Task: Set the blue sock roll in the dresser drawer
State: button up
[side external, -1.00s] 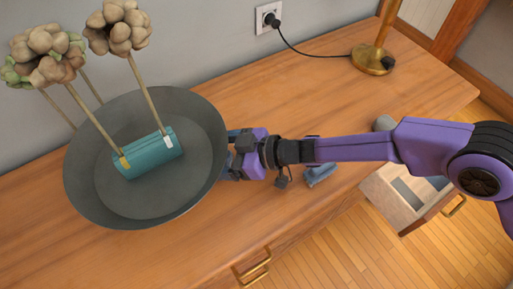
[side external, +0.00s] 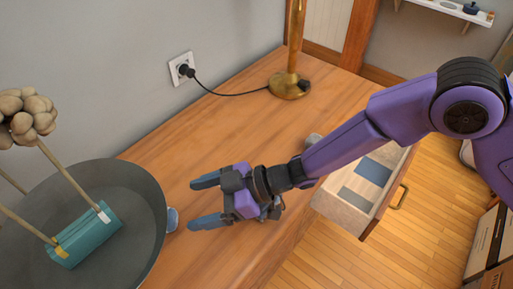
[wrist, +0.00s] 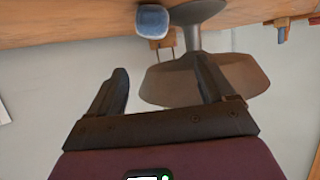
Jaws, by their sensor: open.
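The blue sock roll (side external: 172,218) lies on the wooden dresser top, close to the right rim of the dark pan. The pan partly hides it. In the wrist view the blue roll (wrist: 153,20) is at the top, ahead of the fingers and apart from them. My gripper (side external: 190,205) is open and empty, to the right of the roll, with its fingers pointing left. The dresser drawer (side external: 372,208) stands pulled out at the right. Flat blue and grey items lie in it, and my arm passes near its back corner.
A brass lamp base (side external: 290,85) with a cord stands at the back. A grey roll (side external: 313,139) lies near the drawer. The dresser top (side external: 215,145) behind my gripper is clear.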

jog(key=w+d+r+m+t+h, duration=0.2)
jog(key=d+r+h, duration=0.15)
jog(key=d, duration=0.75)
jog(key=w+d+r+m+t+h, duration=0.25)
jog(key=d+r, duration=0.25)
jog(key=d, duration=0.7)
jog(key=s+d+g+h, duration=0.1)
jog(key=s+d+h, duration=0.1)
jog(key=s+d, duration=0.5)
jog(key=s+d+r+g+h, duration=0.1)
jog(key=s+d, duration=0.5)
jog(key=d, duration=0.9)
jog(key=s+d+r+g+h, duration=0.1)
jog(key=s+d+g+h, duration=0.1)
jog(key=s+d+h, duration=0.2)
jog(key=s+d+m, duration=0.1)
jog(key=s+d, duration=0.2)
jog(key=d, duration=0.3)
jog(key=shift+s+d+r, duration=0.2)
jog(key=shift+s+d, duration=0.15)
jog(key=shift+d, duration=0.05)
jog(key=shift+o, duration=0.3)
